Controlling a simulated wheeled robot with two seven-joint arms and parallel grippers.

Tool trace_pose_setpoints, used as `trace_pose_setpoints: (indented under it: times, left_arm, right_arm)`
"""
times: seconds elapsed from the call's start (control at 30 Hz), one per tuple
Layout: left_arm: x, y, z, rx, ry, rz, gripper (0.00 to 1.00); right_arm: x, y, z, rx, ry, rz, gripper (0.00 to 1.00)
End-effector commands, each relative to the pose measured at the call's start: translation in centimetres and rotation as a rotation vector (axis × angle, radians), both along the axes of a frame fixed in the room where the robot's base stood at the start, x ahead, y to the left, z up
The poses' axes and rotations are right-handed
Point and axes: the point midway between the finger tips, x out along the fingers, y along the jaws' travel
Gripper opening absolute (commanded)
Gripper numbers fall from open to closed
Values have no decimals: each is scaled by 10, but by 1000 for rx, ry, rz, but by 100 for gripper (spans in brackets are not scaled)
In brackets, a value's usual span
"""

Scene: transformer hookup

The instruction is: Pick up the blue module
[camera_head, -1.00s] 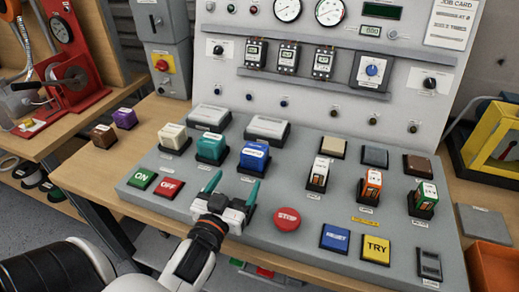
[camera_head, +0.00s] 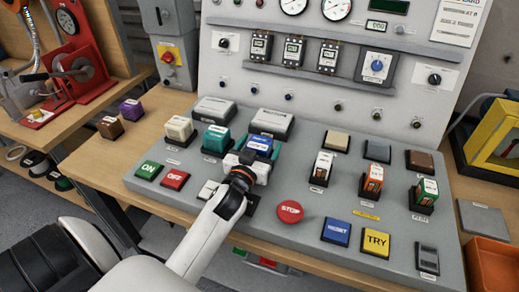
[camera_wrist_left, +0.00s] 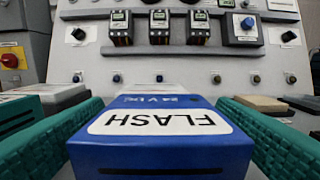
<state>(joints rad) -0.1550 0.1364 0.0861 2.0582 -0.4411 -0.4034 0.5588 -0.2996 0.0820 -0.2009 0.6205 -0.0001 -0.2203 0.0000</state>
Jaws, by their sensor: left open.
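The blue module (camera_head: 259,143) sits on the sloped grey console, right of the teal module (camera_head: 216,138). In the left wrist view the blue module (camera_wrist_left: 160,135) fills the lower middle, with a white label reading FLASH upside down. My left gripper (camera_head: 256,155) is at the blue module, with its teal fingers on either side of it. In the left wrist view the fingers flank the module and a gap seems to show at its right. The gripper is open. The module's lower part is hidden by the gripper. My right gripper is not in view.
A cream module (camera_head: 179,128) stands further left on the console. Grey covers lie behind the modules. The red STOP button (camera_head: 290,211) is right of my left wrist, and the OFF button (camera_head: 174,179) is left of it. A vertical panel (camera_head: 330,60) with gauges rises behind.

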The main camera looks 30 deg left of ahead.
Motion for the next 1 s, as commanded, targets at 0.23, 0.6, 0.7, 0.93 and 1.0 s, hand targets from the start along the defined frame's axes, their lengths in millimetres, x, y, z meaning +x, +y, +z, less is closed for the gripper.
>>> trace_pose_setpoints:
  times: [0.23,0.6,0.7,0.93,1.0]
  left_arm:
    - [0,0,0,0,0,0,72]
    - [0,0,0,-1,-1,0,25]
    - [0,0,1,-1,-1,0,25]
    - [0,0,30,3,-7,-2,25]
    - [0,0,45,1,-7,-1,25]
  right_arm:
    - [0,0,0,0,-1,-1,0]
    - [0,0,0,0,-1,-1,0]
    - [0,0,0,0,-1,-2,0]
    - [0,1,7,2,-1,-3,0]
    - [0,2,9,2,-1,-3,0]
